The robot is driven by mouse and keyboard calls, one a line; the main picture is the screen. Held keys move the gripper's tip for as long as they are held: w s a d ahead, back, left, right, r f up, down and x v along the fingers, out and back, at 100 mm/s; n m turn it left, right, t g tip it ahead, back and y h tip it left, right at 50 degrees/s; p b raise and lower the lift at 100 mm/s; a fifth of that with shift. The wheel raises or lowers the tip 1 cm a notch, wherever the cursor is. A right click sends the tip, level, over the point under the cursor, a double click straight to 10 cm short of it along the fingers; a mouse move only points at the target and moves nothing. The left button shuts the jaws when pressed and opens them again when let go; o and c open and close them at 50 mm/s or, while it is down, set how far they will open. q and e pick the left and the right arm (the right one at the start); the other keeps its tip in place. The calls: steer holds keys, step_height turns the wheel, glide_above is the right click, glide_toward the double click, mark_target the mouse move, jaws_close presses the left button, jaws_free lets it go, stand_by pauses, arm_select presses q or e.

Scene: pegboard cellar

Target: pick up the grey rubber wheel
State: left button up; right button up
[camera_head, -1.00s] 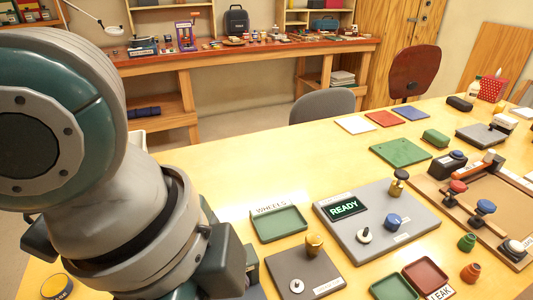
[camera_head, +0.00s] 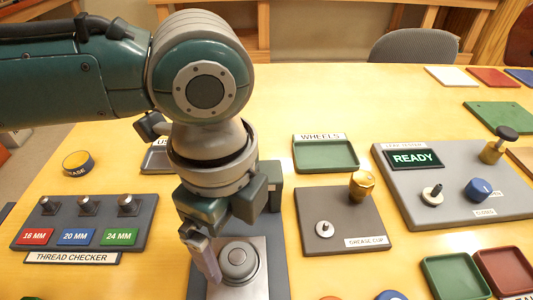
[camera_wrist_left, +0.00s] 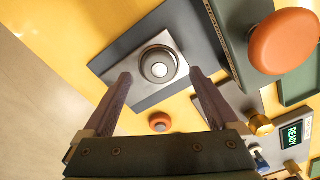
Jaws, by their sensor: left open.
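The grey rubber wheel (camera_head: 238,262) lies flat on a light metal plate (camera_head: 268,268) set on a dark grey base. In the left wrist view the wheel (camera_wrist_left: 159,65) shows as a dark grey ring with a pale centre. My left gripper (camera_head: 208,258) is open and points down above the plate. In the left wrist view the fingertips of my left gripper (camera_wrist_left: 161,76) are on either side of the wheel in the picture, with nothing held. Whether they touch the wheel cannot be told. My right gripper is out of view.
A thread checker (camera_head: 80,222) stands left. A green tray marked WHEELS (camera_head: 326,156), a grease cup board (camera_head: 330,205) and a READY board (camera_head: 440,205) stand right. In the wrist view, a large orange knob (camera_wrist_left: 285,42) stands close to the right finger.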

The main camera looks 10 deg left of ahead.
mark_target(237, 257)
arm_select(q)
steer(key=shift+s+d+f, duration=0.1)
steer(key=shift+s+f, duration=0.05)
steer(key=shift+f, duration=1.4)
steer(key=c, duration=1.4)
